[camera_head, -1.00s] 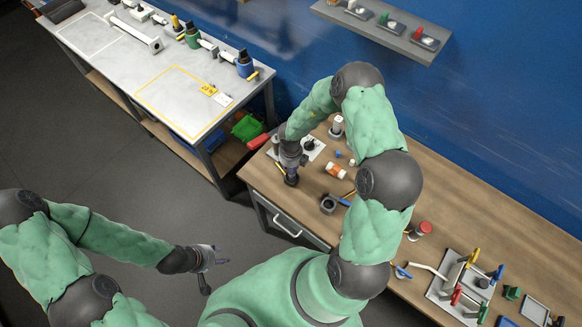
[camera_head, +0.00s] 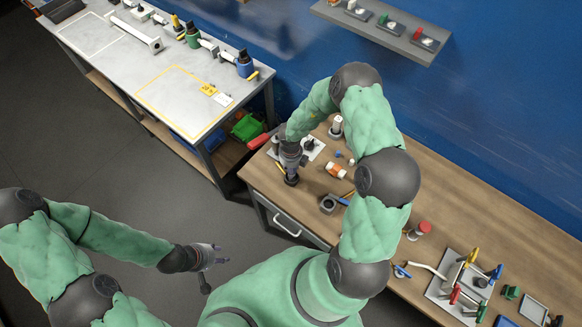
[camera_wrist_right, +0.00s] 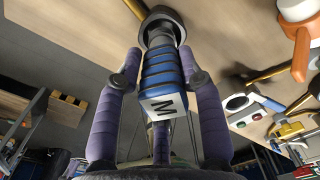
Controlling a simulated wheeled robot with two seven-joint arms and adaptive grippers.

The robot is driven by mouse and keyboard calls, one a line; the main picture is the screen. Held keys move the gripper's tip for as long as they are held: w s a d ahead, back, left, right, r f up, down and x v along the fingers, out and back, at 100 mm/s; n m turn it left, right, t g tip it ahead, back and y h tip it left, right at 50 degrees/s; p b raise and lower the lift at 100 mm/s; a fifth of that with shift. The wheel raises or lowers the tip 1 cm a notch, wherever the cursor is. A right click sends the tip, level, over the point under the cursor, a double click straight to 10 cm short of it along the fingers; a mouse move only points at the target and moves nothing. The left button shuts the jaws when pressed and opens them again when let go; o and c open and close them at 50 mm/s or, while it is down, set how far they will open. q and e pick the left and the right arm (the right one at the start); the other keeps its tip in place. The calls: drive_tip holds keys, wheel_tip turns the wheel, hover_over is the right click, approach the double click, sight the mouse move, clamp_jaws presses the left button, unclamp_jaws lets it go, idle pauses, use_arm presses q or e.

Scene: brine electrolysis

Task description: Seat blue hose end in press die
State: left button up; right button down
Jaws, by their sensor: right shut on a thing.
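My right gripper (camera_wrist_right: 160,80) has its purple fingers shut around a blue ribbed piece (camera_wrist_right: 164,70) with a white "M" tag, apparently the blue hose end. The piece's far end meets a dark grey ring (camera_wrist_right: 158,28) in the right wrist view; whether it sits inside, and whether the ring is the press die, I cannot tell. In the head view my right gripper (camera_head: 291,175) is low over the wooden bench's left end, beside a pale plate (camera_head: 316,151) with dark fittings. The blue piece is hidden there. My left gripper (camera_head: 215,257) is open and empty, away from the bench.
An orange-and-white bottle (camera_head: 337,170) and a dark ring-shaped part (camera_head: 328,204) are on the wooden bench near my right gripper. A red-capped jar (camera_head: 419,230) and a valve board (camera_head: 446,291) stand farther right. A grey table (camera_head: 150,75) is at upper left.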

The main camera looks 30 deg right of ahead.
drive_tip(key=shift+f, duration=0.45)
idle(0.8)
drive_tip(key=shift+f, duration=0.55)
idle(0.4)
idle(0.9)
drive_tip(key=c, duration=0.7)
unclamp_jaws()
wheel_tip(320, 180, up, 12)
drive_tip(key=shift+s+a, duration=0.1)
